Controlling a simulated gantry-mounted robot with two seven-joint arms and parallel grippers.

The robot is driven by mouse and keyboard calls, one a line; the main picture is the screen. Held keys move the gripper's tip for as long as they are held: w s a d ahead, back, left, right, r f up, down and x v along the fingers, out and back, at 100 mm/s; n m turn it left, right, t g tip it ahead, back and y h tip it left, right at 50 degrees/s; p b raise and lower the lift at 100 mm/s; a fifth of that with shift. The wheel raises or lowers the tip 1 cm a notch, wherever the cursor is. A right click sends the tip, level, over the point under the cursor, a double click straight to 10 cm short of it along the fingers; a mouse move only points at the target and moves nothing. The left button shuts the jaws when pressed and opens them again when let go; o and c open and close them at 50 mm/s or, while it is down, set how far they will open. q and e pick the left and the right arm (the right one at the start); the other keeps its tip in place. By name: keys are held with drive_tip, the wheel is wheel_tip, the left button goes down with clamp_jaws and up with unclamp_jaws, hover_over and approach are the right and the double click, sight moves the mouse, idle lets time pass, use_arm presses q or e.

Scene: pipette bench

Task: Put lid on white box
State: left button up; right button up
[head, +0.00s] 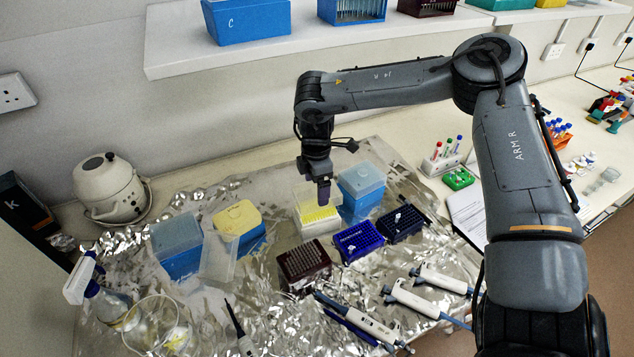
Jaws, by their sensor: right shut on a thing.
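The white box (320,229) stands on the foil near the middle of the bench, with yellow tips (318,213) in its top. My right gripper (323,196) points down right over the box. It is shut on a see-through lid (301,202), which shows faintly at the top of the box. I cannot tell whether the lid touches the box or hangs just above it. My left gripper is not in view.
A blue box (361,196) stands close at the right, and a dark red rack (304,264) and blue rack (357,241) in front. A loose clear lid (217,258) leans left, by a yellow-topped blue box (240,217). Pipettes (365,322) lie in front.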

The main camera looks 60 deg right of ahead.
sight(316, 187)
wheel_tip(316, 187, down, 3)
drive_tip(key=shift+r+b, duration=0.15)
drive_tip(key=shift+b, duration=0.55)
drive_tip(key=shift+r, duration=0.15)
drive_tip(key=shift+w+a+f, duration=0.1)
drive_tip(key=shift+f, duration=0.25)
drive_tip(key=shift+f+b, duration=0.1)
drive_tip(key=shift+b, duration=0.45)
drive_tip(key=shift+f, duration=0.15)
drive_tip(key=shift+f+b, duration=0.45)
drive_tip(key=shift+b, duration=0.05)
drive_tip(key=shift+f, duration=0.2)
drive_tip(key=shift+f+b, duration=0.15)
drive_tip(key=shift+b, duration=0.2)
